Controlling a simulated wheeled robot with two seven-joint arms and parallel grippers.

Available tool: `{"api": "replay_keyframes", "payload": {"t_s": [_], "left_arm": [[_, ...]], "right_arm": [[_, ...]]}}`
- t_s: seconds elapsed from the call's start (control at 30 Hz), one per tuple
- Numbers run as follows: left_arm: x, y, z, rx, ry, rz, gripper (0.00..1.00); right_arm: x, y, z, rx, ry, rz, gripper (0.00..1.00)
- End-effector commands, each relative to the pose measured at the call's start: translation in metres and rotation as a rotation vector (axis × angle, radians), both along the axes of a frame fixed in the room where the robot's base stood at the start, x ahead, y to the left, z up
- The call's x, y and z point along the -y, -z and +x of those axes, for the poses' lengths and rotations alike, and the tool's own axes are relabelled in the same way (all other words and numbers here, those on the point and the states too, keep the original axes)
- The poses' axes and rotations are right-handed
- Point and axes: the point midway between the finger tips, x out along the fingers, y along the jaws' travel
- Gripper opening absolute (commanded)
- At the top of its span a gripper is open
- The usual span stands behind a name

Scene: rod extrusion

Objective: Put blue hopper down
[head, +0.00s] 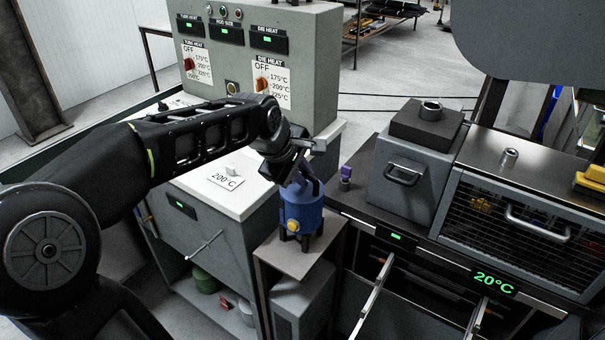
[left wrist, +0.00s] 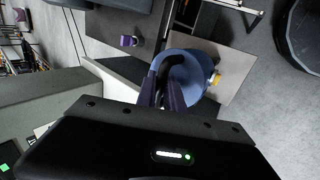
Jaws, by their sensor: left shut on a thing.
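The blue hopper (head: 301,213) is upright over the brown-topped stand (head: 275,255), with its short dark legs at the stand's top. I cannot tell whether the legs touch it or hang just above. A yellow knob shows on its side. My left gripper (head: 303,178) is above the hopper, shut on its upper part. In the left wrist view the fingers (left wrist: 161,92) are at the rim of the hopper (left wrist: 188,75), with the stand's top (left wrist: 232,68) below. My right gripper is not in view.
A control cabinet (head: 325,50) and a white worktop (head: 245,200) marked 200°C are left of the stand. A small purple-topped part (head: 346,174) is on the dark bench to the right, near a grey box with a handle (head: 410,170) and a mesh-fronted oven (head: 510,235).

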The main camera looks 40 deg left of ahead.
Motion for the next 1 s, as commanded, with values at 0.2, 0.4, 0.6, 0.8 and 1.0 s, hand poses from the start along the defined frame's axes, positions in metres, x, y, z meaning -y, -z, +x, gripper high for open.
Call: {"api": "replay_keyframes", "payload": {"t_s": [0.2, 0.4, 0.6, 0.8, 1.0], "left_arm": [[0.000, -0.001, 0.001, 0.006, -0.001, 0.001, 0.00], [0.000, 0.001, 0.000, 0.000, 0.000, 0.000, 0.25], [0.000, 0.001, 0.000, 0.000, 0.000, 0.000, 0.34], [0.000, -0.001, 0.000, 0.000, 0.000, 0.000, 0.34], [0.000, -0.014, -0.008, 0.003, -0.001, 0.000, 0.34]], "right_arm": [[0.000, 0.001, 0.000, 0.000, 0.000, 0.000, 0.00], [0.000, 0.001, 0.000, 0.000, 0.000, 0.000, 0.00], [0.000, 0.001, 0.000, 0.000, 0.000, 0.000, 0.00], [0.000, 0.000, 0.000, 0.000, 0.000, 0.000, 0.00], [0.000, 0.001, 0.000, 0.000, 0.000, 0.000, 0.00]]}}
